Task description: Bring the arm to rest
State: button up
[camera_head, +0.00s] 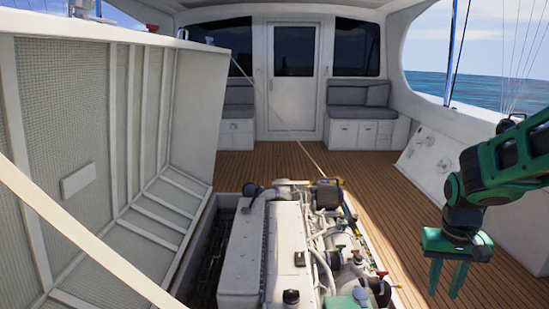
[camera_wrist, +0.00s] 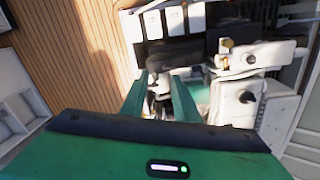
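My gripper (camera_head: 443,292) hangs from my green and black arm (camera_head: 500,165) at the right of the head view. Its two green fingers point down, with a gap between them and nothing held. It is right of the engine (camera_head: 262,250), above the plank deck. In the wrist view the two fingers of my gripper (camera_wrist: 160,78) are apart. Behind them are white and dark machinery parts (camera_wrist: 240,100), and no contact with these is visible.
The raised hatch lid (camera_head: 95,140) stands at the left, with a pale strap (camera_head: 75,232) crossing in front. The engine sits in an open bay in the deck (camera_head: 350,175). Benches (camera_head: 360,110) and a door (camera_head: 294,75) are at the back. The deck behind the engine is clear.

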jog(key=s+r+m, duration=0.1)
jog(key=s+r, duration=0.2)
jog(key=s, duration=0.6)
jog(key=s+d+r+m+y, duration=0.1)
jog(key=s+r, duration=0.2)
jog(key=s, duration=0.6)
jog(key=shift+s+d+m, duration=0.15)
jog(key=shift+m, duration=0.25)
jog(key=shift+w+f, duration=0.15)
jog(key=shift+w, duration=0.5)
